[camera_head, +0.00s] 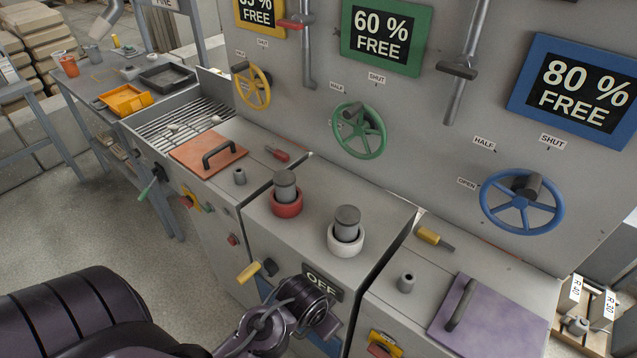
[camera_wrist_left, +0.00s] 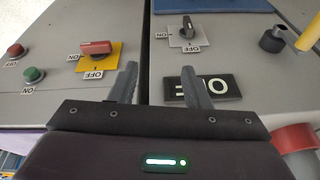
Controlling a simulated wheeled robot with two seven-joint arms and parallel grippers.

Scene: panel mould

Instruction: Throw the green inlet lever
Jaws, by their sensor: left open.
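A green lever (camera_head: 147,190) sticks out of the front of the left cabinet in the head view, below the grating. I cannot read a label on it, and it does not show in the left wrist view. My left gripper (camera_wrist_left: 160,88) is open with nothing between its fingers. It is in front of the middle cabinets by the OFF display (camera_head: 321,284), well to the right of the green lever and apart from it. The display also shows upside down in the wrist view (camera_wrist_left: 202,91). In the head view my own wrist hides the fingertips. My right gripper is out of view.
A yellow handle (camera_head: 248,273) juts from the middle cabinet, between my left wrist and the green lever. A red switch on a yellow plate (camera_wrist_left: 97,50) and a small dark knob (camera_wrist_left: 187,30) are near my fingers. The floor (camera_head: 95,235) before the left cabinet is clear.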

